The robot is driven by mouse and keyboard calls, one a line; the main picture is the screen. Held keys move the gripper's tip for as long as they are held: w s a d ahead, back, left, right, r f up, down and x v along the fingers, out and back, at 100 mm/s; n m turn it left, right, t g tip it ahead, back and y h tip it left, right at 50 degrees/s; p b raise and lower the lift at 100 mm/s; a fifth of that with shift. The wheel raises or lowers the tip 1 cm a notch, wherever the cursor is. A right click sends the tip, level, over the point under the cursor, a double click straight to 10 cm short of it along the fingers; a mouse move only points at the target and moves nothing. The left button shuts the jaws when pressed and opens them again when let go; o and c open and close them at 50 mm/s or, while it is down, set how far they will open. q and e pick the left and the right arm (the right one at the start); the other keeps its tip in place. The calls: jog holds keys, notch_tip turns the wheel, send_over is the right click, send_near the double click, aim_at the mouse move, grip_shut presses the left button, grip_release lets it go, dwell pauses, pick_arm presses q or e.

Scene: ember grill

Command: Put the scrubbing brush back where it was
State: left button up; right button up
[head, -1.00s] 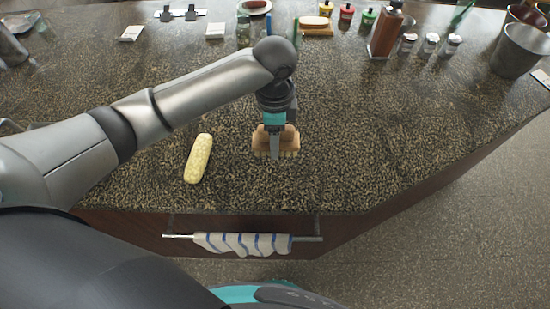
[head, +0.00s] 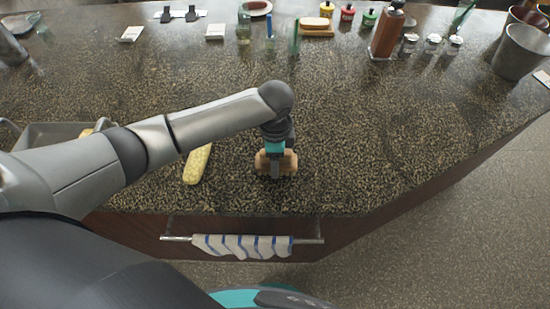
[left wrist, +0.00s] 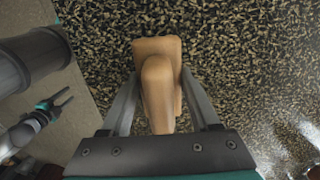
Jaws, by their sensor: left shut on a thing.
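The scrubbing brush (head: 262,163) has a tan wooden body and is at the near middle of the counter in the head view. My left gripper (head: 276,170) points down and is shut on it. In the left wrist view the brush (left wrist: 158,85) sits between the two fingers, its rounded handle toward the camera. I cannot tell whether its underside touches the counter. My right gripper (left wrist: 62,100) shows small at the left of the left wrist view, away from the brush, with its fingers apart and empty. It is not in the head view.
A yellow corn cob (head: 197,164) lies just left of the brush. A grey tray (head: 45,133) is partly behind my left arm. Bottles, jars, a soap-like block and metal buckets (head: 520,50) stand along the back. A striped towel (head: 240,246) hangs on the front rail.

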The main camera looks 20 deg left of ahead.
pick_arm(q)
jog(key=o, duration=1.3)
jog(key=shift+f, duration=0.1)
notch_tip(320, 180, up, 12)
jog(key=shift+r+p, duration=0.2)
jog(key=shift+p, duration=0.55)
